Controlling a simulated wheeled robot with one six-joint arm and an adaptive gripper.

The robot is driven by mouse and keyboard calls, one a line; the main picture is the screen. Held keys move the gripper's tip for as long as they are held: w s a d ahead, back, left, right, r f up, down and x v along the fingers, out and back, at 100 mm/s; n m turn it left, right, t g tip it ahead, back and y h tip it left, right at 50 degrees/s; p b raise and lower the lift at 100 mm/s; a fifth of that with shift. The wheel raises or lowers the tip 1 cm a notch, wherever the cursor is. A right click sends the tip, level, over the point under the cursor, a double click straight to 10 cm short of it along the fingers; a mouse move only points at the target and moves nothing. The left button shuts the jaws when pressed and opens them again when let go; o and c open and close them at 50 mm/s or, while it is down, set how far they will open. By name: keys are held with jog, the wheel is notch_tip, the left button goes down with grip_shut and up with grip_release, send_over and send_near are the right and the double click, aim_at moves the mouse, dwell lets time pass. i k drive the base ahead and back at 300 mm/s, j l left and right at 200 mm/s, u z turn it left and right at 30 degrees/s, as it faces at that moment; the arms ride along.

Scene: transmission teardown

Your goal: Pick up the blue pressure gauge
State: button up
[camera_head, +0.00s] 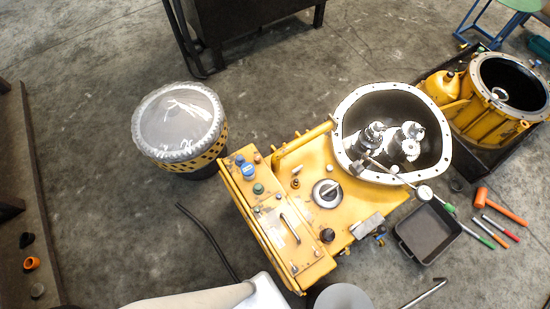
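A small round blue object (248,170), which may be the blue pressure gauge, sits on the left end of the top of the yellow transmission housing (314,235). It is too small for me to make out a dial. A dark green round cap (258,188) is just below it, with a smaller blue piece just above it. Pale parts, likely of my arm, show at the bottom edge. My gripper does not show.
A drum with a clear-wrapped top (178,122) stands left of the housing. A black tray (428,233), an orange mallet (499,205) and several screwdrivers lie at the right. A second yellow housing (490,117) is at the upper right. Open concrete floor lies at the upper left.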

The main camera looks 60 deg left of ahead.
aim_at(248, 168)
jog(key=l+u, duration=0.2)
jog(key=l, duration=0.4)
jog(key=l+u, duration=0.25)
jog(key=l, duration=0.35)
jog(key=l+u, duration=0.2)
jog(key=l, duration=0.4)
jog(key=k+l+u, duration=0.25)
jog(key=l, duration=0.3)
jog(key=l+u, duration=0.3)
jog(key=u, duration=0.15)
jog(key=l+u, duration=0.45)
jog(key=k+l+u, duration=0.1)
jog(key=u, duration=0.3)
jog(key=l+u, duration=0.2)
jog(key=u, duration=0.8)
jog(key=i+u, duration=0.2)
jog(key=i, duration=2.85)
jog(key=i+z, duration=0.2)
jog(key=z, duration=0.25)
jog(key=i+j+z, duration=0.1)
jog(key=z, duration=0.35)
jog(key=i+j+z, duration=0.2)
jog(key=z, duration=0.7)
